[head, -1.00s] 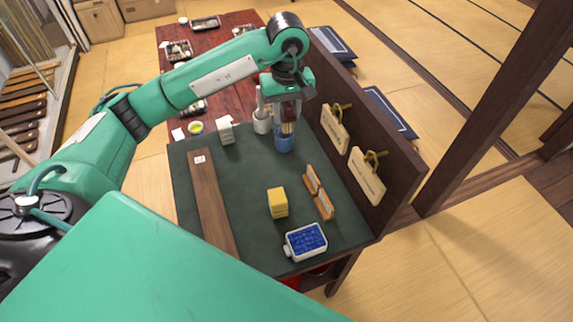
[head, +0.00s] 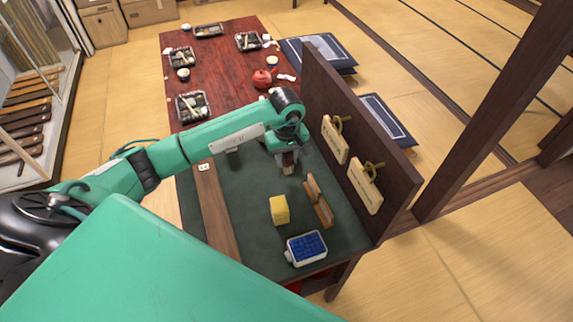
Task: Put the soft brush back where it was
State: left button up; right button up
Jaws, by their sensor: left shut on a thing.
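My left gripper (head: 289,157) is over the far part of the dark green work table (head: 250,190). It is shut on a small item with a tan lower end (head: 288,170), likely the soft brush. Its upper part is hidden by the fingers, and I cannot tell whether its tip touches the table. The blue cup and white holder that showed near here earlier are hidden behind my left arm. My right gripper is not in view.
A yellow block (head: 280,210), wooden pieces (head: 324,212) and a white tray with blue contents (head: 306,247) stand near the gripper. A long wooden strip (head: 216,215) lies to the left. A dark upright panel (head: 395,180) with hanging tags (head: 366,187) borders the right.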

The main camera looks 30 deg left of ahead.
aim_at(287, 167)
pick_arm(q)
jog(key=shift+f, duration=2.15)
jog(key=o, duration=0.9)
jog(key=shift+o, duration=0.2)
jog(key=shift+r, duration=0.1)
